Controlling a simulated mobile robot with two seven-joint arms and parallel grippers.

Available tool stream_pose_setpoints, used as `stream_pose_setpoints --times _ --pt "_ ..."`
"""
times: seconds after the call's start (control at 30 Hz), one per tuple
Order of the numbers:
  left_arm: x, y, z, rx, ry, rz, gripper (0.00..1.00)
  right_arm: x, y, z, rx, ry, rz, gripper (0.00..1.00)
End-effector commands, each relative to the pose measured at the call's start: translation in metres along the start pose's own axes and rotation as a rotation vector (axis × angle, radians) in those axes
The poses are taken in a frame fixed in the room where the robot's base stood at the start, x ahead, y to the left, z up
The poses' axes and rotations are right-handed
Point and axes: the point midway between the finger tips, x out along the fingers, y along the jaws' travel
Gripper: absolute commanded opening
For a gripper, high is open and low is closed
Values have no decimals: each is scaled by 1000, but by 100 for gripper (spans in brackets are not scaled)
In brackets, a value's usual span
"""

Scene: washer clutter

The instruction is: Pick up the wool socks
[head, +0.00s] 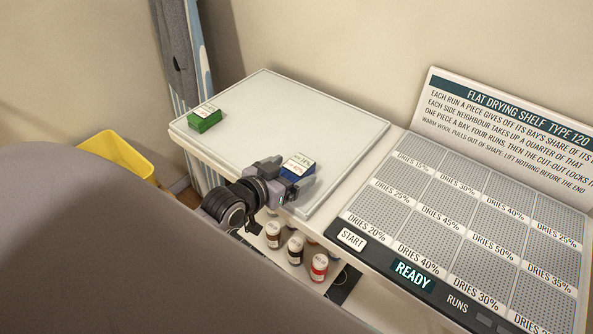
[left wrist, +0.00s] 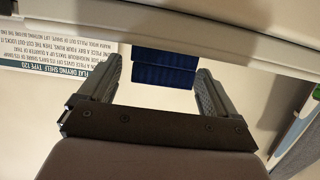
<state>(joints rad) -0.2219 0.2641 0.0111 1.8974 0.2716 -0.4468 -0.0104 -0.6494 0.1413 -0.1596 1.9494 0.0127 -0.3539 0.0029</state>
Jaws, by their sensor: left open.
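Two small labelled pieces lie on the white tray (head: 290,110). The green piece (head: 204,121) is at its left corner, and the blue piece (head: 297,168) is near its front edge. Their labels are too small to read surely, so I cannot tell which is the wool socks. My left gripper (head: 288,183) is open at the blue piece and partly hides it. In the left wrist view the blue piece (left wrist: 164,67) shows between and just beyond the fingertips. Whether the fingers touch it is unclear. My right gripper is not in view.
A drying shelf (head: 470,220) with marked bays, a START button and a READY display stands at the right, its sign panel (head: 510,125) behind. Several small jars (head: 295,250) stand below the tray's front edge. A yellow bin (head: 115,155) is at the left.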

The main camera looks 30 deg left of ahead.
Motion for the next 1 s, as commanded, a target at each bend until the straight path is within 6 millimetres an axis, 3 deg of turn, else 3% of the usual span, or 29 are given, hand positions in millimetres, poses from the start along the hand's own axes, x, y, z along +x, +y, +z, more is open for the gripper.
stream_pose_setpoints --times 0.2,0.47,0.5,0.67,1.0 --pt "23 0 -1 0 1 -1 92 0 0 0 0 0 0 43" --pt "25 0 0 1 0 0 92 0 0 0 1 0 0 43" --pt "25 0 0 0 0 0 88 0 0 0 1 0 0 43" --pt "25 0 0 0 0 0 36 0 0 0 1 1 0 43" --pt "24 0 -2 1 2 0 35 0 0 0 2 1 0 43"
